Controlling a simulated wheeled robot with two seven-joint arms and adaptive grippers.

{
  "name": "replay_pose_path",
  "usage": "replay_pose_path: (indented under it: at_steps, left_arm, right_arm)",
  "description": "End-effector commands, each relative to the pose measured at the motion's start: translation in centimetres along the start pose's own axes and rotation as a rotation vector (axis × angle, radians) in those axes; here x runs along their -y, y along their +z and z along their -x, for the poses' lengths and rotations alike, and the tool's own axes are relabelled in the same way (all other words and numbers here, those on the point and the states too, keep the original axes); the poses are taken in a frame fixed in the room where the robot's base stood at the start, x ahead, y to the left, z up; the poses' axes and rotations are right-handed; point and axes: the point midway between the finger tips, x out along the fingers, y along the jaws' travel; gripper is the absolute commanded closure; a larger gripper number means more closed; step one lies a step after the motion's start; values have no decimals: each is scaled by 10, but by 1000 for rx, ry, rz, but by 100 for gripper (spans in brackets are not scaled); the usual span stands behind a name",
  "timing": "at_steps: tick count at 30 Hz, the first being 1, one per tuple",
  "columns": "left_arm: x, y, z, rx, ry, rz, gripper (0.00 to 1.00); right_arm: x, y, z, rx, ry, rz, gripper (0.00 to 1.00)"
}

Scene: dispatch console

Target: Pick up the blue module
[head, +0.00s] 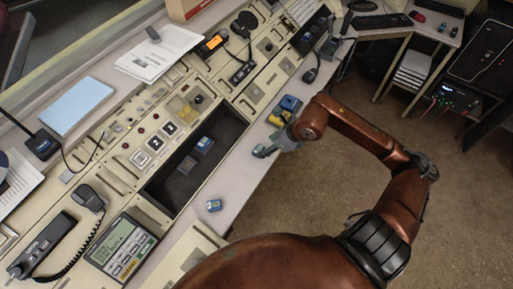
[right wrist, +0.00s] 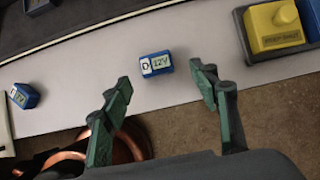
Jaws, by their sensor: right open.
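A small blue module (right wrist: 157,64) with a white label reading 12V lies on the light ledge in the right wrist view. My right gripper (head: 268,147) is open over the ledge, its green fingertips on either side of the module and short of it, nothing held. In the head view I cannot tell this module apart from the fingers. A second blue module (right wrist: 22,96) lies farther left; it also shows in the head view (head: 214,205) near the ledge's front edge. My left gripper is not in view.
A dark recessed tray (head: 176,185) behind the ledge holds another bluish block (head: 204,144). A keypad unit (head: 121,247) sits at lower left. The ledge between the two modules is clear.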

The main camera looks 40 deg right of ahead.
Motion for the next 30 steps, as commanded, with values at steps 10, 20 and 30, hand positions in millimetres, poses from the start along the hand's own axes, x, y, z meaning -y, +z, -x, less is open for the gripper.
replay_pose_path:
  at_steps: [10,20,30]
  left_arm:
    - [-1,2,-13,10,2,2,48]
    - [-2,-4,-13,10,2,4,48]
    - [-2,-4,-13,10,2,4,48]
  right_arm:
    - [-6,4,-45,0,5,0,45]
    - [-5,5,-52,2,2,5,46]
    - [-5,5,-52,1,2,4,70]
